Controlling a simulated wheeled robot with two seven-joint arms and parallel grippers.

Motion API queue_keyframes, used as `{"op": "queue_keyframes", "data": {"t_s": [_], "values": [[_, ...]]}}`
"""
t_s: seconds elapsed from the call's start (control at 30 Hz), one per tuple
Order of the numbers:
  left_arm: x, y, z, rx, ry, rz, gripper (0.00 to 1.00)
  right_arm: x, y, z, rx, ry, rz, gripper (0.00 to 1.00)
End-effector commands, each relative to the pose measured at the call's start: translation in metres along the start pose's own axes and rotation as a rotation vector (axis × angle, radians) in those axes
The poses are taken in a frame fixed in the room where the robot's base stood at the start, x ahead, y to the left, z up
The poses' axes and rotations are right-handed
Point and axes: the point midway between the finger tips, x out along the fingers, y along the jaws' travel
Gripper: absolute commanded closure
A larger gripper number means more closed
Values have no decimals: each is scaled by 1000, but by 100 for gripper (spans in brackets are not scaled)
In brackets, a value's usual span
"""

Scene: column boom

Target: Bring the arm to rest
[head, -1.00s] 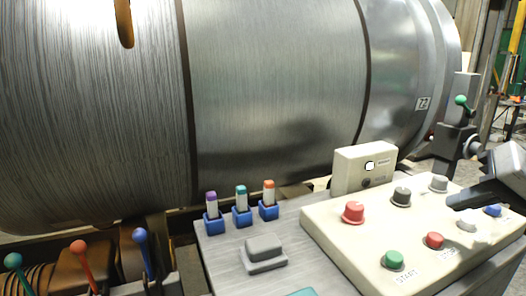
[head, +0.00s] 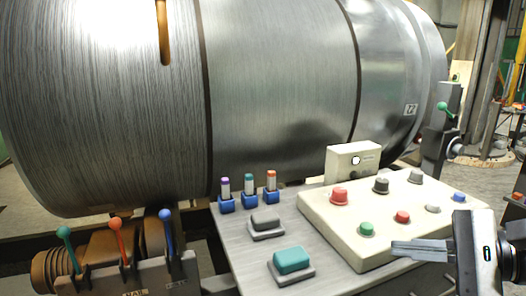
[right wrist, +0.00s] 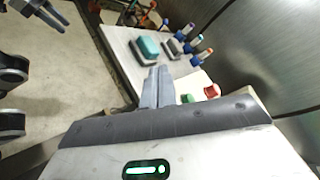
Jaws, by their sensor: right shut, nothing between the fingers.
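My right gripper (head: 396,249) is shut and empty. In the head view it comes in from the right edge, its fingers pointing left over the front part of the cream button panel (head: 318,220). In the right wrist view its closed fingers (right wrist: 158,76) point away from me, beside the green button (right wrist: 187,98) and the red button (right wrist: 212,91). I cannot tell how high above the panel they are. A dark gripper, apparently my left one (right wrist: 42,12), shows at the top left of the right wrist view. Its jaw state is unclear. It is not in the head view.
A large metal cylinder (head: 275,90) fills the back. The desk holds a teal pad (head: 292,260), a grey pad (head: 265,222) and coloured sticks in blue holders (head: 249,202). Levers (head: 116,224) stand at left. A small cream box (head: 352,160) stands behind the panel.

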Motion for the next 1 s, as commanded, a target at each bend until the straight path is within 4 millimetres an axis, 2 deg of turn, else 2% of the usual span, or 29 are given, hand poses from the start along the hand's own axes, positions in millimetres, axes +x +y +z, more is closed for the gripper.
{"op": "queue_keyframes", "data": {"t_s": [0.13, 0.17, 0.23, 0.27, 0.3, 0.33, 0.4, 0.43, 0.5, 0.6, 0.7, 0.8, 1.0], "values": [[-5, 0, -2, 1, -23, -4, 64, 16, 3, 8, 724, -247, -225, 100], [-6, 0, -4, 2, -25, -5, 64, 18, 4, 5, 916, -306, -277, 100], [-9, 0, -7, 3, -33, -7, 64, 22, 13, -12, 1442, -463, -416, 100], [-10, 1, -8, 3, -38, -8, 64, 24, 22, -22, 1694, -536, -479, 100], [-12, 1, -9, 4, -43, -10, 64, 28, 40, -38, 2038, -634, -568, 100], [-13, 1, -10, 5, -47, -11, 64, 32, 58, -50, 2295, -708, -637, 100], [-14, 0, -10, 7, -55, -14, 64, 45, 107, -68, 2799, -854, -784, 100], [-15, 0, -10, 8, -58, -15, 64, 51, 127, -71, -2829, 859, 801, 100], [-15, -1, -10, 10, -62, -17, 64, 64, 171, -71, -2478, 749, 727, 100], [-14, -2, -13, 14, -62, -20, 64, 82, 220, -60, -2111, 632, 658, 100], [-12, -3, -14, 16, -62, -21, 64, 94, 249, -47, -1884, 560, 618, 100], [-12, -3, -14, 17, -63, -22, 64, 100, 263, -39, -1776, 524, 601, 100], [-12, -3, -13, 16, -64, -22, 64, 101, 267, -38, -1749, 516, 596, 100]]}}
